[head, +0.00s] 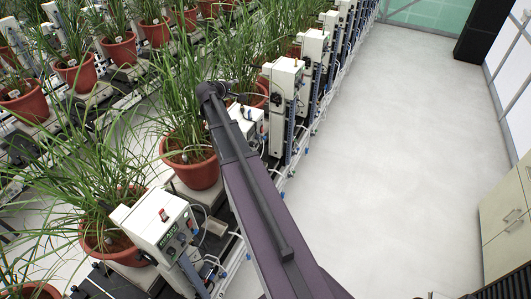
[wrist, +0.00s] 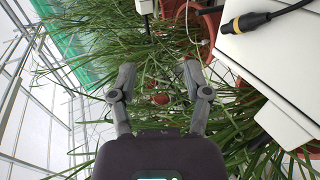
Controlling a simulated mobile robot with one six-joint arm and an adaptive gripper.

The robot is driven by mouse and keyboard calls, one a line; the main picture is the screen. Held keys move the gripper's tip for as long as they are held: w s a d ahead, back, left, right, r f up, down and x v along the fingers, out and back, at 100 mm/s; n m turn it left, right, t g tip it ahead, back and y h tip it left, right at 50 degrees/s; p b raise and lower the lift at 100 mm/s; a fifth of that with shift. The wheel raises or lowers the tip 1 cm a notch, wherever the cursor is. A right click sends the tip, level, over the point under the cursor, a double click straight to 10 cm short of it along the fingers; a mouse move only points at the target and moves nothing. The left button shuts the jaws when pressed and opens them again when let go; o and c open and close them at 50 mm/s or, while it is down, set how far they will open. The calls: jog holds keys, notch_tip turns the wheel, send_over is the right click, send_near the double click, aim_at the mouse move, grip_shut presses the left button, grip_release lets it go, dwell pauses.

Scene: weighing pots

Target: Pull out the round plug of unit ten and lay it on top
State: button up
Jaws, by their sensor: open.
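A black round plug with a yellow ring (wrist: 250,20) lies on the top of a white unit box (wrist: 255,55), with its black cable running off to the upper right in the wrist view. My gripper (wrist: 158,80) is open, with nothing between its fingers and grass leaves behind them. The plug is to the right of the fingers and apart from them. In the head view my arm reaches up to a white unit box (head: 247,121) in the row; the gripper itself is hard to make out there. I cannot read any unit number.
Red pots (head: 196,172) with long grass stand beside the units, their leaves around my arm. A nearer white unit (head: 160,225) and a farther one (head: 284,85) stand in the same row. The pale floor (head: 390,150) to the right is free; cabinets (head: 508,215) edge it.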

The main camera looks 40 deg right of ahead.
jog(key=s+d+b, duration=0.2)
jog(key=s+d, duration=0.3)
jog(key=d, duration=0.5)
jog(key=d+f+t+y+b, duration=0.5)
jog(key=d+f+y, duration=0.3)
jog(key=y, duration=0.8)
jog(key=shift+w+f+t+b, duration=0.2)
jog(key=shift+t+b, duration=0.1)
jog(key=shift+t, duration=0.4)
dwell(1.0)
jog(key=shift+d+f+y+b, duration=0.1)
jog(key=shift+d+y+b, duration=0.05)
jog(key=shift+y+b, duration=0.2)
